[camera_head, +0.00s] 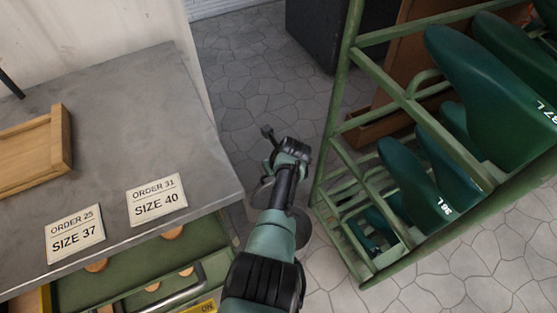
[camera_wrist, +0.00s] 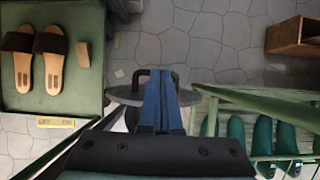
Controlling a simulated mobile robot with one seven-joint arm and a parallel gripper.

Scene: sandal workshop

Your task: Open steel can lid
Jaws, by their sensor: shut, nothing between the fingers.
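In the wrist view, my gripper (camera_wrist: 160,85) shows as blue fingers held together, with nothing between them. Behind the fingers is a round grey steel lid (camera_wrist: 213,91) with a dark looped handle (camera_wrist: 141,80). The fingers cover the middle of the lid and part of the handle; I cannot tell whether they touch it. In the head view, grey rounded parts of the steel can (camera_head: 304,232) show on the floor beside my arm, which hides most of it. I cannot tell there whether the lid is seated.
A metal-topped table (camera_head: 110,110) with order cards and a wooden tray (camera_head: 62,140) stands at the left. A green rack (camera_head: 345,150) with green shoe forms stands close on the right. A pair of sandals (camera_wrist: 52,60) lies on a green surface. Stone floor (camera_head: 245,75) is clear ahead.

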